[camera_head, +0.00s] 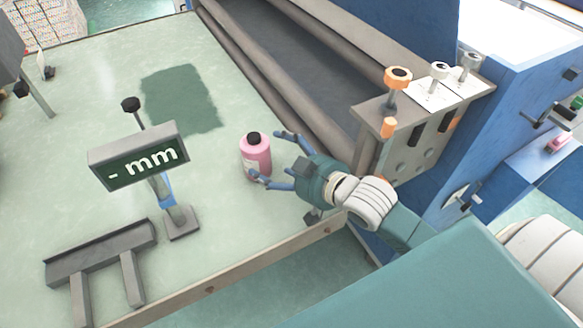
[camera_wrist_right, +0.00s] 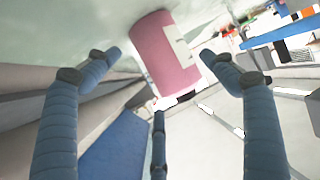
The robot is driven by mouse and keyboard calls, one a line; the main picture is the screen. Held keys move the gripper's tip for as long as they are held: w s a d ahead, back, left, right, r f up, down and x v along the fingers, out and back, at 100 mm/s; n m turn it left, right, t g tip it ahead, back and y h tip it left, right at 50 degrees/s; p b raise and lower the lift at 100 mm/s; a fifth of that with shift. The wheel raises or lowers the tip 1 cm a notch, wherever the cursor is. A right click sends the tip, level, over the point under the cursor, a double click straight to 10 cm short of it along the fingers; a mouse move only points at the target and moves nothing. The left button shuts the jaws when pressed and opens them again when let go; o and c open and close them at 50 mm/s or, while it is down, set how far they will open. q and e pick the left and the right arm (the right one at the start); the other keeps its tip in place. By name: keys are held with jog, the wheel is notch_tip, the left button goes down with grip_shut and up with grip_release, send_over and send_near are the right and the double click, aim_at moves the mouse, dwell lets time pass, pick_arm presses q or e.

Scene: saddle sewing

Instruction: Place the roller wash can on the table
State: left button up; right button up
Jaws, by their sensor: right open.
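The roller wash can is a pink bottle (camera_head: 256,157) with a black cap, standing upright on the pale green table (camera_head: 95,85) near the rollers. My right gripper (camera_head: 268,157) is open just to the right of the can, its blue fingers pointing at it. In the right wrist view the pink can (camera_wrist_right: 165,50) shows between and beyond the two open fingertips (camera_wrist_right: 163,56), with a pale label on its side. The fingers look apart from it there; in the head view the lower fingertip overlaps its base, and I cannot tell if it touches. My left gripper does not show.
A display reading "- mm" (camera_head: 138,156) stands left of the can, with a grey bracket (camera_head: 100,254) at the front left. The grey rollers (camera_head: 270,90) and the machine's knob panel (camera_head: 415,130) lie right of the can. A dark green patch (camera_head: 182,98) of table behind is clear.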

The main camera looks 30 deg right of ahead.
jog(key=v, duration=0.7)
jog(key=shift+s, duration=0.3)
jog(key=shift+d, duration=0.1)
